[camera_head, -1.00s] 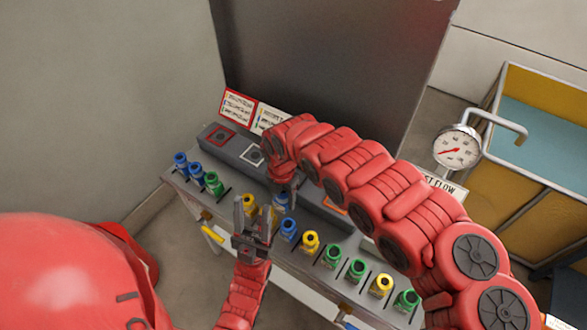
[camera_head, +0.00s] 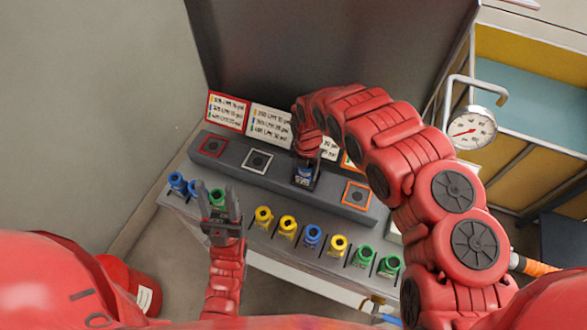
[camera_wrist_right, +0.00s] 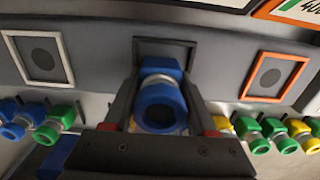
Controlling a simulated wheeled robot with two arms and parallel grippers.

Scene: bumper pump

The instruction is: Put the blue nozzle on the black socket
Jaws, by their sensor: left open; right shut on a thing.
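My right gripper (camera_head: 304,181) is shut on a blue nozzle (camera_head: 304,173) at the grey panel, with its fingers on both sides of it. In the right wrist view, the blue nozzle (camera_wrist_right: 160,105) is between the fingers, its open end facing the camera. Behind it is the black socket (camera_wrist_right: 150,47), a black-framed square partly covered by the nozzle. The nozzle lines up with the socket; I cannot tell whether it is seated. My left gripper (camera_head: 219,200) is open and empty, upright in front of the nozzle row.
The grey panel also has red-framed (camera_head: 213,146), white-framed (camera_head: 257,161) and orange-framed (camera_head: 356,195) sockets. Several blue, green and yellow nozzles stand in a row in front, including a yellow one (camera_head: 264,215). A pressure gauge (camera_head: 473,128) stands at right. Label cards (camera_head: 228,111) stand behind the panel.

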